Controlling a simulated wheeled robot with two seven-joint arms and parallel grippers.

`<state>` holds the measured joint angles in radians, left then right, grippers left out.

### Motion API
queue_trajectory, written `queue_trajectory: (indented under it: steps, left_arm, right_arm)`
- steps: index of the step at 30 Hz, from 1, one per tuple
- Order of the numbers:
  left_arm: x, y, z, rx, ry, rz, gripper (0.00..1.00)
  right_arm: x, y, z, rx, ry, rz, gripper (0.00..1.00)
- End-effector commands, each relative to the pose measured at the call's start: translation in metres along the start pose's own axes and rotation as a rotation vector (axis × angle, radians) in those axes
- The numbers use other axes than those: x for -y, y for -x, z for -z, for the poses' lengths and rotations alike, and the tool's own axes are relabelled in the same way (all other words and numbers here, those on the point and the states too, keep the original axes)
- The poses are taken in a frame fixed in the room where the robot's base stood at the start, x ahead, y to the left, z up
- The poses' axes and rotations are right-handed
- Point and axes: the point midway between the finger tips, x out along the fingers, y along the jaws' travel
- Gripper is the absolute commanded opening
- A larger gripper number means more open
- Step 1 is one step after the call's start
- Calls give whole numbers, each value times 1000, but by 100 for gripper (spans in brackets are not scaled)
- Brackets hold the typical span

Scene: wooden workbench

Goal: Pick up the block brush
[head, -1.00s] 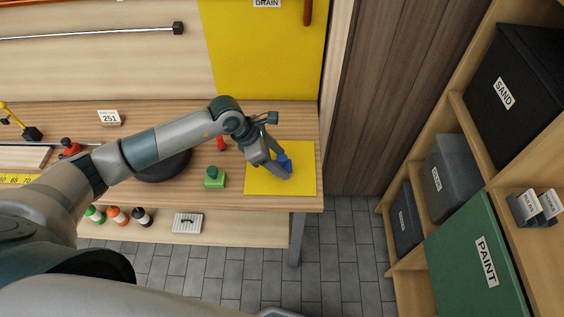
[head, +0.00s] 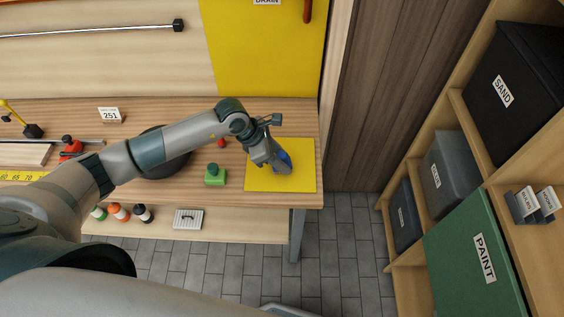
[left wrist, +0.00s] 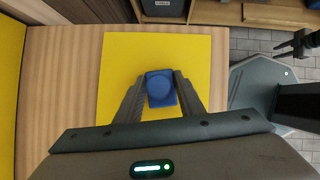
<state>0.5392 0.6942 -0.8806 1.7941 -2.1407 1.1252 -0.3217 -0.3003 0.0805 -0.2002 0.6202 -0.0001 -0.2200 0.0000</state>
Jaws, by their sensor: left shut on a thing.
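A blue block with a round knob (left wrist: 160,88), which I take for the block brush, stands over the yellow mat (left wrist: 198,60). My left gripper (left wrist: 150,92) is shut on it, one finger on each side. In the head view the blue block (head: 284,158) is partly hidden by the left gripper (head: 278,163). I cannot tell whether it touches the mat. A dark claw-like part, apparently my right gripper (left wrist: 298,45), shows at the right edge of the left wrist view. Its jaws are too unclear to read.
A green block with a knob (head: 215,176) stands left of the mat. A dark round pan (head: 165,160) is partly behind my arm. The bench's front edge (head: 270,203) is close to the mat. Shelves with labelled bins, one green (head: 470,260), stand at the right.

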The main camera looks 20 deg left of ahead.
Motion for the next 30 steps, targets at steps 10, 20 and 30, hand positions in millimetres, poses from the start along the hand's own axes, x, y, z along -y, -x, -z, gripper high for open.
queue_trajectory:
  steps: [10,20,30]
  left_arm:
    - [0,4,-3,1,-1,-1,12]
    - [6,36,-22,2,-5,0,12]
    - [64,64,-42,3,-6,0,12]
  right_arm:
    - [0,-4,0,0,0,0,31]
    - [0,-25,-2,1,0,0,31]
    - [1,-45,-4,0,0,0,31]
